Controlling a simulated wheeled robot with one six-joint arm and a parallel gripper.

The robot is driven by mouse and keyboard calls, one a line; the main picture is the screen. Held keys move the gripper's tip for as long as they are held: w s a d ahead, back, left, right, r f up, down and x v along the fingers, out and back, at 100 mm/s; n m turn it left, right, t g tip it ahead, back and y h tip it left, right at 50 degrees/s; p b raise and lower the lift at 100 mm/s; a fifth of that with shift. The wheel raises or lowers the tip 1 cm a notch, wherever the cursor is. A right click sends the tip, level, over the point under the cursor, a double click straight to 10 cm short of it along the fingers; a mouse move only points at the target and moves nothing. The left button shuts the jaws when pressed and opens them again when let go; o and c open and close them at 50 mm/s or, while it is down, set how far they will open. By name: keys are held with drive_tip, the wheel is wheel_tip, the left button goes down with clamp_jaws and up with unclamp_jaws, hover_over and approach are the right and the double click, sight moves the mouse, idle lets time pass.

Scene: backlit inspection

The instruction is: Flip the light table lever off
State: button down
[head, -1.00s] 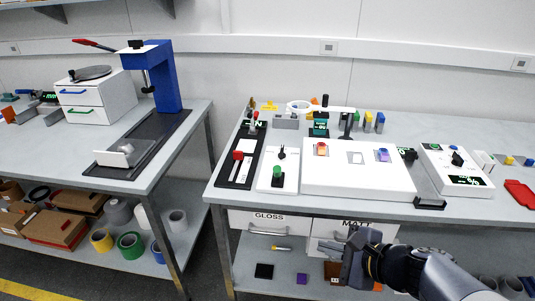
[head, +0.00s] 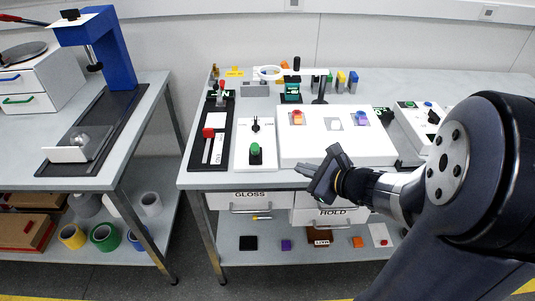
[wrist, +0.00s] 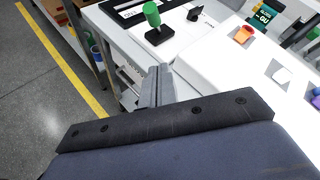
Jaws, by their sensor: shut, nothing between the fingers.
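The light table (head: 340,150) is a low white box on the right-hand bench, with an orange-red, a pale and a purple piece on top. Left of it, a white panel (head: 244,134) carries a green-topped lever (head: 256,149) on a black base and a black knob (head: 255,125). The green-topped lever also shows in the wrist view (wrist: 152,15), top centre. I cannot read which control is labelled for the light table. My gripper (head: 303,170) is shut and empty at the bench's front edge, right of the lever and apart from it. It also shows in the wrist view (wrist: 157,75).
A black panel with a red slider knob (head: 208,132) lies left of the white panel. A magnifier (head: 271,73) and small blocks stand behind. Drawers (head: 251,201) hang under the bench front. A gap separates the left bench (head: 140,118).

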sight(255, 150)
drive_tip(key=x, duration=0.9)
drive_tip(key=shift+a+f, duration=0.15)
drive_tip(key=shift+f, duration=0.05)
drive_tip(key=shift+w+a+r+p, duration=0.3)
drive_tip(key=shift+w+a, duration=0.2)
drive_tip(key=shift+a, duration=0.3)
drive_tip(key=shift+w+a+r+p, duration=0.15)
drive_tip(key=shift+w+a+r, duration=0.3)
drive_tip(key=shift+a, duration=0.3)
drive_tip(key=shift+w, duration=0.1)
